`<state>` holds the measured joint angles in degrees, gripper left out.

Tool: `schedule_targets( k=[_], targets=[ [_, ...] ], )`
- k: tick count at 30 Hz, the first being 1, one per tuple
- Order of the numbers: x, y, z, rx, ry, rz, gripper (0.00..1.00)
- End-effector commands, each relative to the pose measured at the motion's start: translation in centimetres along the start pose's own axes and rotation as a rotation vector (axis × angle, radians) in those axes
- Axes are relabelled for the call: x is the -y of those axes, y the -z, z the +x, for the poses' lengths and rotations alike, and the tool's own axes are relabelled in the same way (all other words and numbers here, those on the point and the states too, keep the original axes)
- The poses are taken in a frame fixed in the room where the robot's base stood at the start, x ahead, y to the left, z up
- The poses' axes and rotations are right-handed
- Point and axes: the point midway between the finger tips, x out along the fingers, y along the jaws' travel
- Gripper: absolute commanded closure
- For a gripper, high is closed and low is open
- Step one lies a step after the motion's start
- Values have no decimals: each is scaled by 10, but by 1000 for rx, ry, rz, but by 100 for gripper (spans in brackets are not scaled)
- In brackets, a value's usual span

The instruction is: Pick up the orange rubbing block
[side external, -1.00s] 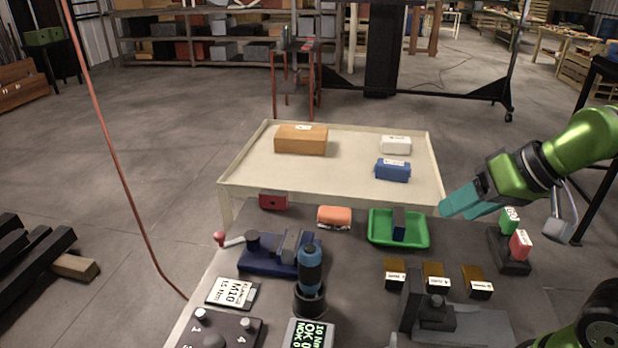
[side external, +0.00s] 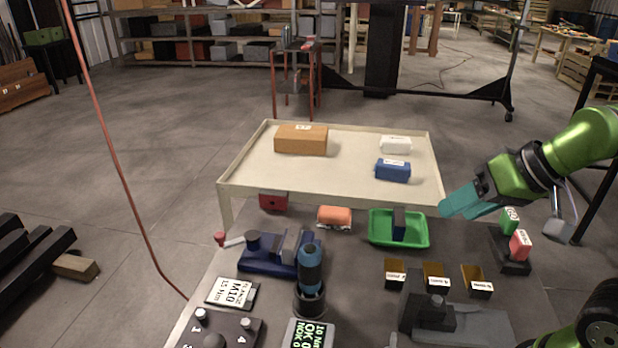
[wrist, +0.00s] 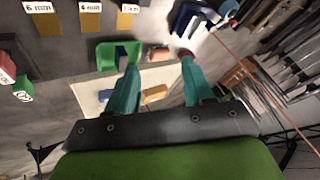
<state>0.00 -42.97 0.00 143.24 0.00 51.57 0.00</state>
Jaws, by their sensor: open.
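The orange rubbing block (side external: 334,215) lies on the dark bench between the red box and the green tray, with a pale underside. In the wrist view the block (wrist: 158,54) shows small, beyond and between the fingers. My gripper (side external: 446,207) is at the right in the side view, raised and to the right of the green tray, well apart from the block. In the wrist view its two teal fingers (wrist: 155,72) are spread with nothing between them.
The green tray (side external: 414,242) holds a dark blue item. A blue vise (side external: 265,262) and an upright blue tool (side external: 310,270) stand nearer. A red box (side external: 273,201) lies left of the block. Behind is a cream tray table (side external: 355,150) with boxes.

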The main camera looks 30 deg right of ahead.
Motion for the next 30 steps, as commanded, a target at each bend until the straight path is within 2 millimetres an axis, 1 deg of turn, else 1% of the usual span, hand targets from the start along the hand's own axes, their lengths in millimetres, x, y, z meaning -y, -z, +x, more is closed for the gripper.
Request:
schedule_targets(
  k=[1, 6, 14, 16, 19, 20, 23, 26, 27, 29, 30],
  targets=[
    [0, 0, 0, 0, 0, 0, 44],
    [0, 0, 0, 0, 0, 0, 18],
    [0, 0, 0, 1, -1, 1, 17],
    [-2, -1, 4, 16, -8, 6, 17],
    [-6, 1, 16, 65, -32, 25, 17],
    [-7, 4, 21, 81, -40, 34, 17],
    [-7, 25, 38, 138, -63, 108, 17],
    [-6, 53, 61, 190, -93, 274, 17],
    [-7, 64, 71, 207, -108, 356, 17],
    [-8, 81, 88, 230, -132, 489, 17],
    [-10, 93, 100, 242, -150, 581, 17]
  ],
)
